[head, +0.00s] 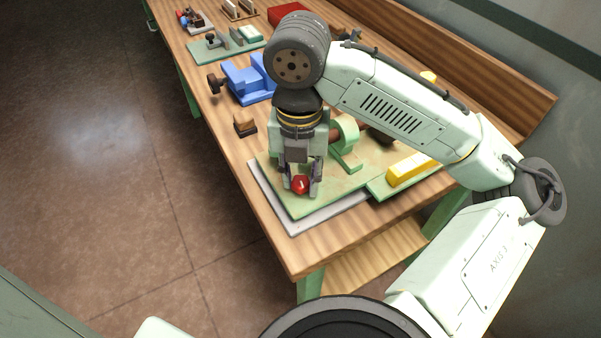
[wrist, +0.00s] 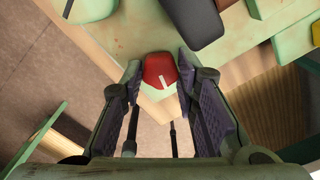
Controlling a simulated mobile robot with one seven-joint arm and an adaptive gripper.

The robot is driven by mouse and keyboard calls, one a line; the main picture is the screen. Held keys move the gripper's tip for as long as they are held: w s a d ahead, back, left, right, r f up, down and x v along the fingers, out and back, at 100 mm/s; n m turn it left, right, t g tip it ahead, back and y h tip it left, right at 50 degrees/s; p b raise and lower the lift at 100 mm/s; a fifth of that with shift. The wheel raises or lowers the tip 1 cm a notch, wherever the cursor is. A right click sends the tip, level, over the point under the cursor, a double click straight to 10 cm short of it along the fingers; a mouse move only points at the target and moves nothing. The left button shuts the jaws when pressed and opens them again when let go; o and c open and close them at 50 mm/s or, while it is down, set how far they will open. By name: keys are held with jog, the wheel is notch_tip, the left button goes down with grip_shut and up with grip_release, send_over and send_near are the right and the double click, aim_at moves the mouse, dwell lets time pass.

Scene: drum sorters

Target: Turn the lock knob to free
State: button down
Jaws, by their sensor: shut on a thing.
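The red lock knob (head: 300,184) is near the front corner of a worn green plate (head: 312,203) on the wooden bench. My gripper (head: 301,188) points down over that corner, with its fingers on either side of the knob. In the wrist view the red knob (wrist: 159,68) sits between the two fingertips (wrist: 160,74), and my gripper is shut on it. A short white line on the knob's face lies slightly tilted. Any marks for locked or free around the knob cannot be made out.
A green bracket with a round part (head: 346,138) stands behind my gripper. A yellow block (head: 408,169) lies to the right. A small wood-topped block (head: 244,124) and a blue fixture (head: 247,82) are farther back. The bench's front edge is close by.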

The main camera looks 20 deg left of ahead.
aim_at(300, 181)
jog(key=shift+n, duration=0.8)
jog(key=c, duration=1.2)
grip_release()
notch_tip(300, 181, up, 12)
